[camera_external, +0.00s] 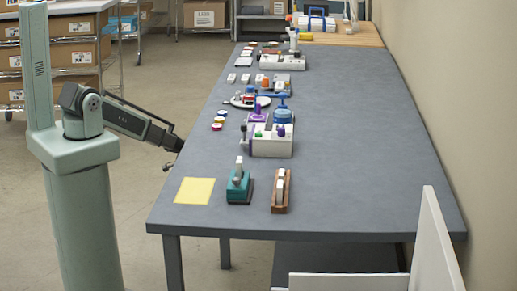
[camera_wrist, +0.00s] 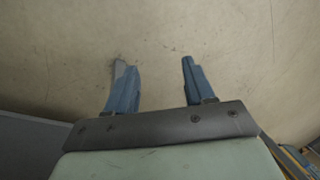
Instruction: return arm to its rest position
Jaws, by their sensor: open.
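My gripper shows in the wrist view (camera_wrist: 155,75) with its two blue-grey fingers spread apart and nothing between them. Behind the fingers is bare beige floor. In the external view my arm is folded low beside the left edge of the grey table (camera_external: 360,130). Its dark forearm reaches right toward that edge, and I cannot make out the fingers there. My gripper holds none of the table's objects.
On the table's near end are a yellow sheet (camera_external: 195,190), a teal device (camera_external: 239,184) and a brown tape dispenser (camera_external: 281,190). A white machine (camera_external: 270,147) stands behind them. Shelves with boxes (camera_external: 75,54) are at the left. A white panel (camera_external: 435,245) is at the front right.

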